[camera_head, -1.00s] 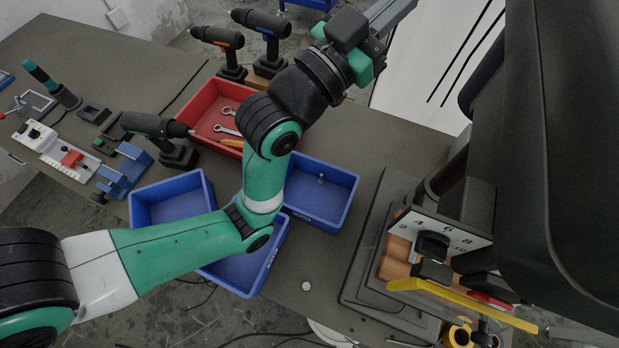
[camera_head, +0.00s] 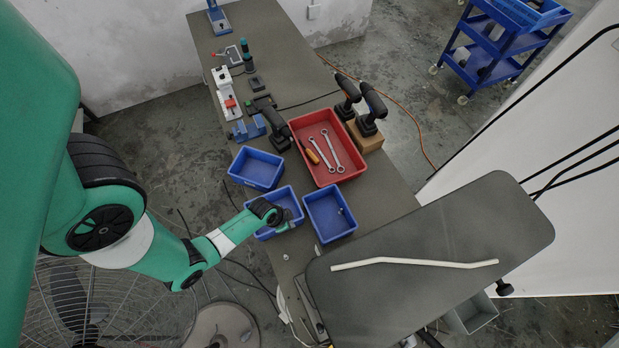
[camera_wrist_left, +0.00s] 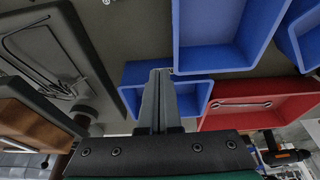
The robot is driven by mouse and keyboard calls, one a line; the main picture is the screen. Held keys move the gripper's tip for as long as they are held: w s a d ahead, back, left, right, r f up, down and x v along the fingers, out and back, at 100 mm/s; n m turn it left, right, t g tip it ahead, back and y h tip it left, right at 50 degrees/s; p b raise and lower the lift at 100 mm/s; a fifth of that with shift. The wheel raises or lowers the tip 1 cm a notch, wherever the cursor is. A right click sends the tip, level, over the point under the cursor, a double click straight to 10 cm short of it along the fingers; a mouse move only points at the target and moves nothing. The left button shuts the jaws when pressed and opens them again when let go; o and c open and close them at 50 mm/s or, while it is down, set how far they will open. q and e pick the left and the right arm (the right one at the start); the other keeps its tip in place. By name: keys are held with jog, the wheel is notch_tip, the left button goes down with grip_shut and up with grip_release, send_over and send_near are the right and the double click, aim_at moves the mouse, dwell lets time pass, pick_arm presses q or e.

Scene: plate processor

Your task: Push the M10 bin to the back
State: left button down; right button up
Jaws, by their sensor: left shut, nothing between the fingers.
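Three blue bins stand together on the grey table: a left one (camera_head: 256,168), a middle one (camera_head: 268,233) and a right one (camera_head: 347,232). No label is readable, so I cannot tell which is M10. My left gripper (camera_head: 284,227) is over the middle bin, near the right bin, with its arm hiding part of the middle bin. In the left wrist view, the shut, empty fingers (camera_wrist_left: 160,76) overlap the edge of the right bin (camera_wrist_left: 203,100); contact cannot be told. The middle bin (camera_wrist_left: 225,57) shows above it. My right gripper is not seen.
A red tray (camera_head: 347,178) with wrenches and a screwdriver sits directly behind the bins. Power drills (camera_head: 369,108) stand beyond it. A large dark panel (camera_head: 430,245) is at the right, close to the right bin. Bare table lies in front of the right bin.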

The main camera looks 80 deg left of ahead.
pick_arm(q)
jog(key=b+x, duration=0.6)
jog(key=x, duration=0.5)
jog(key=shift+a+r, duration=0.1)
jog(key=shift+a, duration=0.05)
jog(key=w, duration=0.3)
jog(key=shift+a+r, duration=0.3)
jog(key=shift+r, duration=0.1)
jog(key=shift+w+a, duration=0.1)
jog(key=shift+w, duration=0.35)
